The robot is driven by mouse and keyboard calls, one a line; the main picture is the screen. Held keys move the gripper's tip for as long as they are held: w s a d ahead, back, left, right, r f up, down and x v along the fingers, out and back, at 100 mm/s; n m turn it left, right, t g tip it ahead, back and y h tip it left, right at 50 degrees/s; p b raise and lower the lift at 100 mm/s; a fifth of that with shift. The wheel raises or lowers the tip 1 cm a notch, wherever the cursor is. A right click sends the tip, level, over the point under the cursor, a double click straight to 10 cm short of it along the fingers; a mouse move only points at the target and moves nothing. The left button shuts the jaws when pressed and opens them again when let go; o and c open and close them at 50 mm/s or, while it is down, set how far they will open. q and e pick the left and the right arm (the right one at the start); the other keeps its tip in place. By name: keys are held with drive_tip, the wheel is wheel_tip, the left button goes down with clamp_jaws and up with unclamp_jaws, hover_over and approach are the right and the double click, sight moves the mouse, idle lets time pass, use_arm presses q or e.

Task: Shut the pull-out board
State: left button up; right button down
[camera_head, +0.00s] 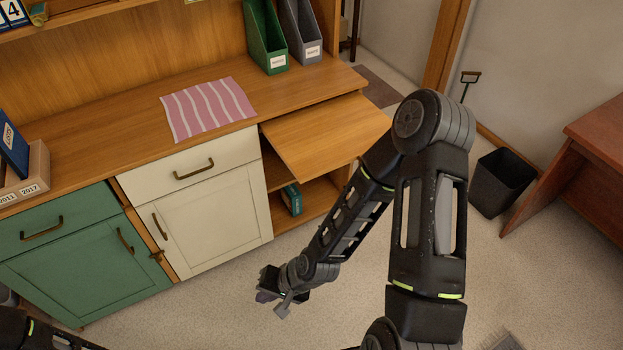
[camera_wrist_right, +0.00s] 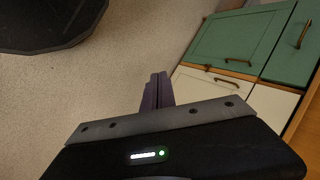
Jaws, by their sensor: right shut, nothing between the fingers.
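The pull-out board (camera_head: 325,132) is a flat wooden leaf that sticks out from under the desk top at the right end of the cabinet, above an open shelf bay. Part of its right side lies close to my right arm in the head view. My right gripper (camera_head: 268,290) hangs low over the floor, in front of the white cabinet door and apart from the board. Its fingers (camera_wrist_right: 156,92) show together and empty in the right wrist view.
A pink striped cloth (camera_head: 207,108) lies on the desk top. Green (camera_head: 266,40) and grey (camera_head: 302,32) file holders stand behind the board. A dark bin (camera_head: 500,182) and a reddish desk (camera_head: 590,140) stand at the right. The carpet (camera_head: 225,300) before the cabinets is clear.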

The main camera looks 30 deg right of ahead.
drive_tip(key=w+d+r+m+t+h, duration=0.1)
drive_tip(key=w+d+r+m, duration=0.1)
drive_tip(key=d+r, duration=0.3)
drive_tip(key=w+d+r+m+t+h+p, duration=0.1)
drive_tip(key=d+r+m, duration=0.4)
drive_tip(key=d, duration=0.6)
drive_tip(key=w+d+r+m+t+h, duration=0.3)
drive_tip(key=w+d+r, duration=0.2)
drive_tip(key=d, duration=0.3)
drive_tip(key=shift+d+r, duration=0.4)
drive_tip(key=shift+r, duration=0.1)
drive_tip(key=b, duration=0.4)
approach(307, 180)
wheel_tip(307, 180, down, 3)
drive_tip(key=s, duration=0.2)
drive_tip(key=shift+w+f+p, duration=0.2)
drive_tip(key=shift+w+p, duration=0.1)
drive_tip(key=shift+w, duration=0.75)
drive_tip(key=shift+w+f+p, duration=0.2)
drive_tip(key=shift+w+p, duration=0.05)
drive_tip(key=shift+w, duration=0.75)
drive_tip(key=shift+w+f+p, duration=0.2)
drive_tip(key=shift+w+p, duration=0.1)
drive_tip(key=shift+w, duration=0.75)
